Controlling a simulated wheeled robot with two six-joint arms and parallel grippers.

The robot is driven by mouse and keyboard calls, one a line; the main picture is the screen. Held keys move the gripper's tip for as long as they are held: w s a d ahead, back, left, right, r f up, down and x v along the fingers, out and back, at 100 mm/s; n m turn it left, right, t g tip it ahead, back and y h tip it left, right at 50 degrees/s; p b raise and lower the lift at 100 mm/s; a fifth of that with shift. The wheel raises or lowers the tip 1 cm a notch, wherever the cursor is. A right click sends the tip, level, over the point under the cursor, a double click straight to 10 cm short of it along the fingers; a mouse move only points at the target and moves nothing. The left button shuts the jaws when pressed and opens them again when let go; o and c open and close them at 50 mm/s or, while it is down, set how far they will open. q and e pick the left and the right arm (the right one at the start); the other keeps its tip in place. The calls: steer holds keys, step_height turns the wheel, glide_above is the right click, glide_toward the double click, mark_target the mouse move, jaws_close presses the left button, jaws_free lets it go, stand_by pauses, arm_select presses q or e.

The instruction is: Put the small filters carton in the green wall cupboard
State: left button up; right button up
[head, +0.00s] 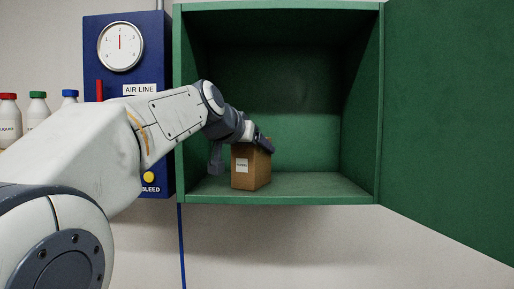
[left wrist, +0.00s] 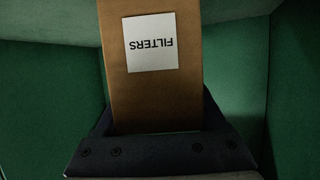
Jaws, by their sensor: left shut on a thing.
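The filters carton (head: 250,171) is a small brown box with a white label, upright inside the green wall cupboard (head: 280,197) at the left part of its floor. It looks to be at or just above the floor; I cannot tell whether it touches. In the left wrist view the carton (left wrist: 155,95) fills the upper middle, its FILTERS label upside down. My left gripper (head: 264,144) reaches in from the left and is shut on the carton's upper part. The cupboard door (head: 450,120) stands wide open to the right. My right gripper is not in view.
A blue air line panel (head: 127,79) with a gauge and a yellow bleed button is on the wall left of the cupboard. Several white bottles (head: 38,110) stand at the far left. The cupboard floor right of the carton is clear.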

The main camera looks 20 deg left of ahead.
arm_select(q)
steer(key=o, duration=1.5)
steer(key=shift+f, duration=0.1)
steer(key=shift+r, duration=0.2)
steer(key=b+v, duration=0.3)
steer(key=v, duration=0.9)
